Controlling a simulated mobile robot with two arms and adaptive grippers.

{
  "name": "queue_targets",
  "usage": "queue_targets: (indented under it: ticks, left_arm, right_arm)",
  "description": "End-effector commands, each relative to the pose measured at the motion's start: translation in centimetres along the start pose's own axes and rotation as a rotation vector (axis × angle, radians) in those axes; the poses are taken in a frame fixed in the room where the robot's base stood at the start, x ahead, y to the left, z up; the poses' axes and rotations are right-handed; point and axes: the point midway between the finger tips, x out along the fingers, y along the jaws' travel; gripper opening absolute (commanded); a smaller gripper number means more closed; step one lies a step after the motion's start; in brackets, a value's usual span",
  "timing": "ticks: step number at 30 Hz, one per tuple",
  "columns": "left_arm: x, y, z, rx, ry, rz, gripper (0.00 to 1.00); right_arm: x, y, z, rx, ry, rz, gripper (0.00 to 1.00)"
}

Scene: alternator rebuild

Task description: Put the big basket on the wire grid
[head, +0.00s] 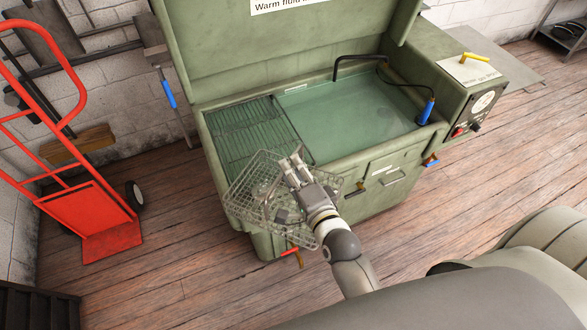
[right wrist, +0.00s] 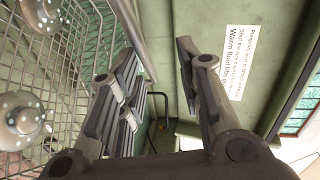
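The big basket (head: 250,188) is a silver wire-mesh basket with metal parts inside. It is in the air over the front left corner of the green washer, a little tilted. My right gripper (head: 293,164) is at the basket's upper right side and holds it up; in the right wrist view the gripper (right wrist: 158,65) has a visible gap between its fingers, with a metal bar beside the left ones. The basket wall (right wrist: 85,45) fills the left of that view. The wire grid (head: 242,128) lies in the washer's left part, its front partly hidden by the basket. My left gripper is not in view.
The green washer's fluid tank (head: 345,115) is right of the grid, with a black hose and blue-handled tool at its back right. The raised lid (head: 290,45) stands behind. A red hand truck (head: 85,205) is at left. The wooden floor in front is clear.

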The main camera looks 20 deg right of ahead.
Motion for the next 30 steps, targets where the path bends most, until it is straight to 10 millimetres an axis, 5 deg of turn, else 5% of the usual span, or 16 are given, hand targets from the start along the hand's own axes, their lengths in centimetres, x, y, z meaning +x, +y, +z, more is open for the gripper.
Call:
queue_targets:
  ticks: [5, 21, 30]
  left_arm:
    - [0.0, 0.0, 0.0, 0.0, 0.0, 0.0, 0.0]
    - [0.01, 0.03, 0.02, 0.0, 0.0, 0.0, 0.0]
    - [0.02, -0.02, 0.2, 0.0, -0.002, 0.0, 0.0]
  right_arm:
    - [0.04, -0.29, -0.03, 0.001, 0.001, -0.007, 0.3]
    - [0.05, -0.16, -0.03, 0.001, 0.001, -0.004, 1.0]
    - [-0.01, -0.11, -0.01, 0.001, 0.001, -0.003, 1.0]
